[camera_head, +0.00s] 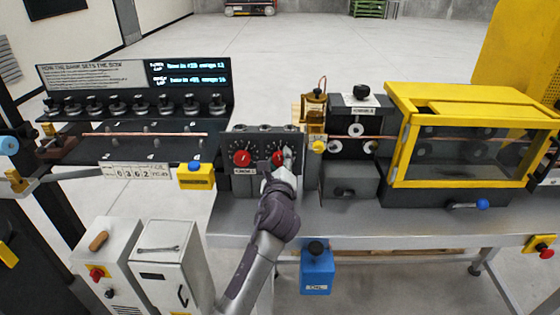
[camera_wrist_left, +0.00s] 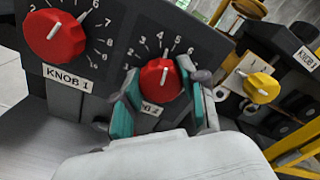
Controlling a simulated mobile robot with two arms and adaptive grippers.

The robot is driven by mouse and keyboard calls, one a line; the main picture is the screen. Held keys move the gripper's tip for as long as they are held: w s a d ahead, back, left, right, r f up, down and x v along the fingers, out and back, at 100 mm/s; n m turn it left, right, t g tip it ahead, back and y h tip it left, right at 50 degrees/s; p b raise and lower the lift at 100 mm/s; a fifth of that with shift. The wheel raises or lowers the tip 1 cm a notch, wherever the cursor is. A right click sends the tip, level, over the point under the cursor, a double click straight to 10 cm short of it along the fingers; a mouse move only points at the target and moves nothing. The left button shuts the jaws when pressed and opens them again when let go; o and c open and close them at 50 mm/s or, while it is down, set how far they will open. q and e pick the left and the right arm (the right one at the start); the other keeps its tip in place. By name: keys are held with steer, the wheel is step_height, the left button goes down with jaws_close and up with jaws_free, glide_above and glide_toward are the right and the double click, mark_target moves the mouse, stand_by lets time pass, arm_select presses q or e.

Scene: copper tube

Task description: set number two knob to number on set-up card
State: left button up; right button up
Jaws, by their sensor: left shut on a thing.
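The number two knob (camera_wrist_left: 160,84) is red with a white pointer line, on a dark panel (camera_wrist_left: 110,30) with white numerals. Its pointer aims up, around 4 to 5; the exact reading is unclear. My left gripper (camera_head: 279,165) is shut on this knob, with one teal-padded finger on each side, partly covering its label and scale. The red knob 1 (camera_wrist_left: 55,36), labelled KNOB 1, is to its left, its pointer up and right near 6. I cannot make out a set-up card for certain. My right gripper is not in view.
A yellow knob (camera_wrist_left: 261,88) is on the unit to the right. A yellow-framed guard (camera_head: 400,135) stands on the bench (camera_head: 350,225) at the right. A row of black rollers and a lit display (camera_head: 188,73) are at the left. A blue box (camera_head: 317,272) hangs in front.

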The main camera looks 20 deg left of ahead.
arm_select(q)
steer(key=n+b, duration=0.1)
steer(key=n, duration=0.3)
steer(key=shift+f+n, duration=0.1)
steer(key=shift+n, duration=0.2)
steer(key=shift+n+b, duration=0.45)
steer(key=shift+n, duration=1.15)
steer(key=shift+a, duration=0.1)
steer(key=o, duration=1.1)
steer(key=shift+o, duration=0.2)
